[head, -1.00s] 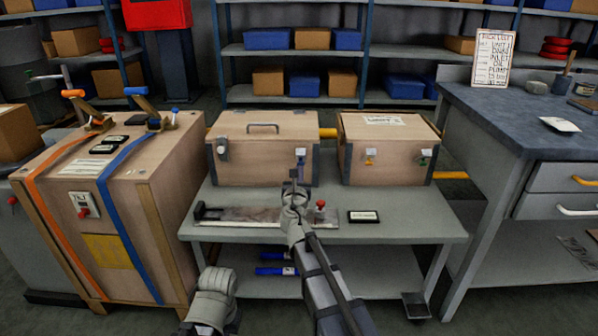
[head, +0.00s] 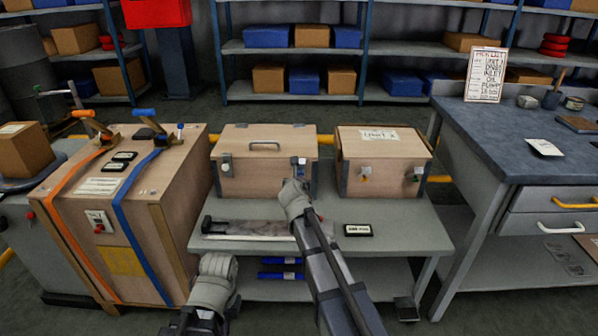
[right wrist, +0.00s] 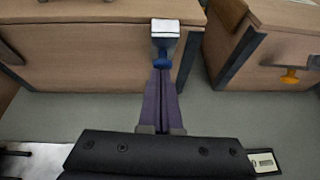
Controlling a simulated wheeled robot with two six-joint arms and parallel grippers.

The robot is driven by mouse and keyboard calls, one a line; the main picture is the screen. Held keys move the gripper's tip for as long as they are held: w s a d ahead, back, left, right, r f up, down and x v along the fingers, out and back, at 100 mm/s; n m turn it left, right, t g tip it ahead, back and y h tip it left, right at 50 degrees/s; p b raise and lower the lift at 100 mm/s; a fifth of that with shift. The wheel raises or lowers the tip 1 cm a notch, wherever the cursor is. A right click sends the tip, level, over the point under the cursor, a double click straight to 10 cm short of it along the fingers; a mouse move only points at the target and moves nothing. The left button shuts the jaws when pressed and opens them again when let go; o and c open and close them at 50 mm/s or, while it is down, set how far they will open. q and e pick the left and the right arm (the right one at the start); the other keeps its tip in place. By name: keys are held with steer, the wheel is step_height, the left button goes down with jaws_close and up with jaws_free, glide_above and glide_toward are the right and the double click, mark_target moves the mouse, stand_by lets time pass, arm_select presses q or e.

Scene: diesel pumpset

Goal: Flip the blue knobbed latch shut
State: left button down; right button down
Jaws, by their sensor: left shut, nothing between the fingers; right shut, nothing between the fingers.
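The blue-knobbed latch (head: 301,161) is on the front of the left wooden box (head: 264,178), near its right corner. In the right wrist view it shows as a pale plate with a blue knob (right wrist: 163,61) hanging below it. My right gripper (head: 297,177) is in front of this latch. In the right wrist view its dark fingers (right wrist: 162,76) are together and empty, their tips right at the underside of the knob; I cannot tell whether they touch it. My left gripper (head: 214,282) is low, in front of the bench's left end, with its fingers not clearly visible.
The boxes stand on a grey bench (head: 400,235). The right box (head: 384,162) carries an orange knob (right wrist: 290,77) and another latch. A black label (head: 357,230) lies on the bench. A strapped crate (head: 125,215) stands left; a workbench (head: 500,140) stands right.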

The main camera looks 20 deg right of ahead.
mark_target(299, 168)
steer(key=shift+w+r+p, duration=0.35)
steer(key=shift+r+p, duration=0.05)
steer(key=shift+r, duration=0.25)
arm_select(q)
steer(key=shift+r+p, duration=0.65)
steer(key=shift+r, duration=1.15)
arm_select(e)
steer(key=shift+w+d+r, duration=0.3)
steer(key=shift+w+r, duration=0.4)
steer(key=shift+w, duration=0.05)
arm_select(q)
steer(key=shift+r, duration=0.1)
arm_select(e)
steer(key=shift+w+r, duration=0.1)
